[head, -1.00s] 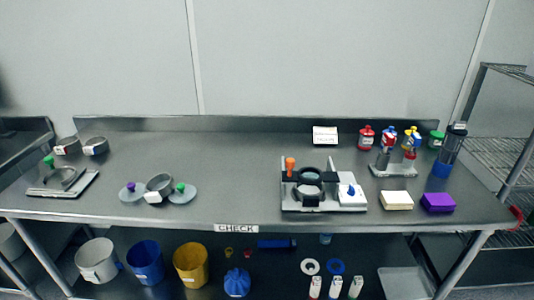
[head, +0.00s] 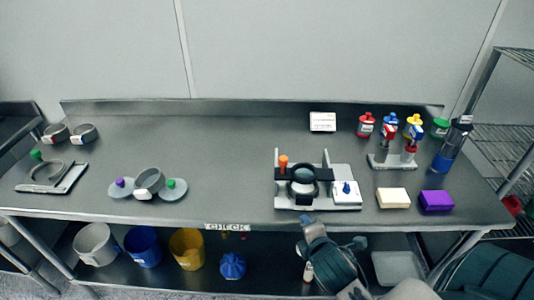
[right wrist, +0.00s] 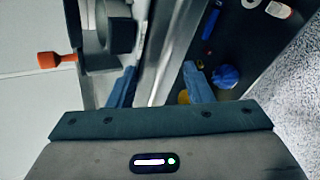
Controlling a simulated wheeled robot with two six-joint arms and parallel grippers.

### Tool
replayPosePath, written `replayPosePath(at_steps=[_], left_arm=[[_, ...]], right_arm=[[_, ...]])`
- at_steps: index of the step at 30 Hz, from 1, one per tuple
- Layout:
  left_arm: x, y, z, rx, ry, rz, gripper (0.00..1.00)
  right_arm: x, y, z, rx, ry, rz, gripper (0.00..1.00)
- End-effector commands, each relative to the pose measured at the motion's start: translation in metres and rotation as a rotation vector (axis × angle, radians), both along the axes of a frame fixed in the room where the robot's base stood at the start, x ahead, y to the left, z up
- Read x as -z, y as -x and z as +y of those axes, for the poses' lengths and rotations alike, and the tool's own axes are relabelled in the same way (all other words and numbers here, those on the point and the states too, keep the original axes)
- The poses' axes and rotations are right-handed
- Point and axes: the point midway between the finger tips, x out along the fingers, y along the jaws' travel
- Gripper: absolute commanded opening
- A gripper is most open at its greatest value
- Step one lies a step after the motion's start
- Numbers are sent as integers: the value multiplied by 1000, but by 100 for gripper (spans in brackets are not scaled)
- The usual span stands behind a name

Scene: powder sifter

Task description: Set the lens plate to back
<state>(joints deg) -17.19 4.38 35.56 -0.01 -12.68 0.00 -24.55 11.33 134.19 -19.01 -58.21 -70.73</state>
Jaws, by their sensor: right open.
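The lens stand (head: 330,198) is a pale base with dark bars, uprights and a blue knob on its right block, near the front of the bench. The lens plate seems to be its dark bar with a round lens (head: 303,174) and an orange knob (head: 283,162) at the left. The orange knob (right wrist: 57,59) and dark round parts (right wrist: 118,36) also show in the right wrist view. My right gripper (head: 312,224) is open and empty in front of the stand, at the bench's front edge. Its blue fingers (right wrist: 159,86) are apart in the wrist view. My left gripper is out of view.
A cream block (head: 393,198) and a purple block (head: 437,201) lie right of the stand. A rack with coloured-topped tools (head: 391,161) stands behind them. Sieve parts (head: 149,183) are at the left. The bench between is clear.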

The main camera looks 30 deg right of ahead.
Motion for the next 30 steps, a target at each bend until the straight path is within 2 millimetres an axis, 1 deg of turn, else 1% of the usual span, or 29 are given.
replayPosePath(at_steps=[1, 5, 8, 11, 12, 15, 18, 21, 25, 28, 30], left_arm=[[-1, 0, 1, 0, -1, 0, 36], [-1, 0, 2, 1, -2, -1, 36], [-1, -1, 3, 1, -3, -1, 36], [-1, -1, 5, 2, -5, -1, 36], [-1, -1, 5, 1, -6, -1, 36], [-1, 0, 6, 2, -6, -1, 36], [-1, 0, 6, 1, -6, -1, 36], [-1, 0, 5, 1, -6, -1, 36], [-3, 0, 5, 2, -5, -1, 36], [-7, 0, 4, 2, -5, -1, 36], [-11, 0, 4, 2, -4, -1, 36]], right_arm=[[-8, -5, -1, -32, 60, -11, 46], [-25, -19, -5, -132, 252, -34, 46], [-39, -32, -8, -216, 439, -50, 46], [-57, -49, -9, -308, 685, -66, 46], [-64, -55, -9, -344, 793, -69, 46], [-82, -68, -8, -415, 1046, -73, 46], [-93, -76, -6, -457, 1230, -70, 46], [-100, -80, -4, -477, 1336, -67, 46], [-103, -88, -5, -484, 1378, -63, 46], [-104, -100, -8, -483, 1377, -64, 46], [-105, -112, -11, -483, 1378, -64, 46]])
